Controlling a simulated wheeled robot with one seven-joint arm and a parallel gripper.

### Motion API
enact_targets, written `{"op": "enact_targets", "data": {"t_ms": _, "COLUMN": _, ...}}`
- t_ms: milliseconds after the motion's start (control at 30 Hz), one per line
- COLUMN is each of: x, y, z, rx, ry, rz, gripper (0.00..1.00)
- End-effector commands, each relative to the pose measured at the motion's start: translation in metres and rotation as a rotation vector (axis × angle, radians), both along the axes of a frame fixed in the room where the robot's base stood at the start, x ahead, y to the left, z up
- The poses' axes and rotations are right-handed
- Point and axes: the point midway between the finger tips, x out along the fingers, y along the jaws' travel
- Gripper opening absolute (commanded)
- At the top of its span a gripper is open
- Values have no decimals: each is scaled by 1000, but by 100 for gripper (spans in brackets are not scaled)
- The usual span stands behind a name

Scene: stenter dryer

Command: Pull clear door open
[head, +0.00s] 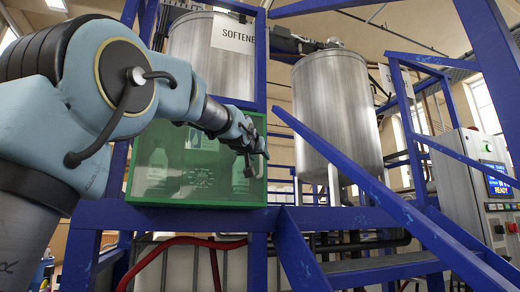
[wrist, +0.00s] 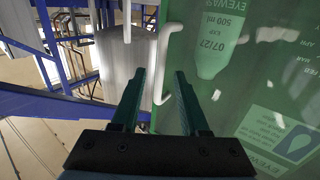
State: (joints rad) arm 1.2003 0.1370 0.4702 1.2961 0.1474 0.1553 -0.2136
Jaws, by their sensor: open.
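The clear door (head: 195,172) is the see-through front of a green eyewash cabinet (head: 131,180) on the blue frame. It looks shut, with bottles and labels showing behind it. In the wrist view the clear door (wrist: 235,95) fills the right side, and a pale bar handle (wrist: 166,55) stands near its left edge. My gripper (head: 255,150) is at the cabinet's right edge in the head view. In the wrist view my gripper (wrist: 159,73) is open, and the handle's lower end appears between its fingertips. I cannot tell whether either finger touches it.
Two steel tanks (head: 335,110) stand behind, one with a SOFTENER sign (head: 233,33). A blue stair rail (head: 370,200) slopes down to the right of the cabinet. A control panel (head: 490,185) is at the far right. A red hose (head: 180,241) runs below.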

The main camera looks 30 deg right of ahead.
Motion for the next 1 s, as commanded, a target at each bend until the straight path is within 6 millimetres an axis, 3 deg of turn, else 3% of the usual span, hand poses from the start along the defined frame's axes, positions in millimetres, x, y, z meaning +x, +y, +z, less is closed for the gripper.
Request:
{"op": "enact_targets", "data": {"t_ms": 200, "x": 13, "y": -9, "z": 1, "rx": 0, "ry": 0, "rz": 2, "gripper": 44}}
{"op": "enact_targets", "data": {"t_ms": 533, "x": 13, "y": -11, "z": -1, "rx": -1, "ry": 1, "rz": 0, "gripper": 44}}
{"op": "enact_targets", "data": {"t_ms": 900, "x": 13, "y": -11, "z": -1, "rx": -1, "ry": 1, "rz": 0, "gripper": 3}}
{"op": "enact_targets", "data": {"t_ms": 1000, "x": 13, "y": -11, "z": -1, "rx": -1, "ry": 1, "rz": 0, "gripper": 0}}
